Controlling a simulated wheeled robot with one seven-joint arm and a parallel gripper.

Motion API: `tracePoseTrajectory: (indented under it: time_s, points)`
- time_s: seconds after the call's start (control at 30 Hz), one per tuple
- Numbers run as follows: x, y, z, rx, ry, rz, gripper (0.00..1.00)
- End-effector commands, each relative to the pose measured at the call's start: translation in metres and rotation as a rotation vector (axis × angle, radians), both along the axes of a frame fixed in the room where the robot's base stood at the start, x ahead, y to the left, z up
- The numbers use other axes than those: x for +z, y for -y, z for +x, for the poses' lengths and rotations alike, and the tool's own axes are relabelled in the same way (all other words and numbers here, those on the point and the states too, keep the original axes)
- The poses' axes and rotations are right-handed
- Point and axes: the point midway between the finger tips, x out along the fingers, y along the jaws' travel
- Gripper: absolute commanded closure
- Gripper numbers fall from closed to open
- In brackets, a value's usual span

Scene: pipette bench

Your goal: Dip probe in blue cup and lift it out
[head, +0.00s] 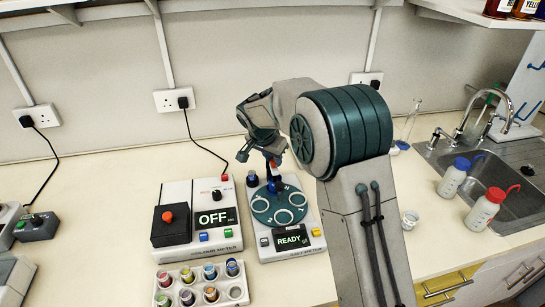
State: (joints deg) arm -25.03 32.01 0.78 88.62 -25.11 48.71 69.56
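My gripper (258,153) hangs over the back of the right-hand meter (305,242), whose display reads READY. Its fingers point down; one shows at the left, and the other side is partly hidden by my wrist. A slim red-and-dark piece (273,164), perhaps the probe, is just below the gripper at its right side. I cannot tell whether the gripper holds it. A small dark blue item (275,185), perhaps the blue cup, is directly beneath it on the round teal plate (264,205). Whether the probe's tip is inside it cannot be made out.
Left of it stands a meter reading OFF (209,240) with a red button. A white rack (212,303) of several colour-topped vials is in front. A sink (512,175) and two wash bottles are at the right. A black cable (205,150) runs down the wall behind.

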Motion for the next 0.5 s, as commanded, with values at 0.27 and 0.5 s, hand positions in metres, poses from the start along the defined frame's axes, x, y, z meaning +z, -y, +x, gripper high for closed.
tracePoseTrajectory:
  time_s: [0.27, 0.5]
  points:
    - [0.043, -0.001, 0.000, 0.000, 0.004, 0.003, 1.00]
    - [0.058, 0.000, 0.000, 0.000, 0.003, 0.001, 1.00]
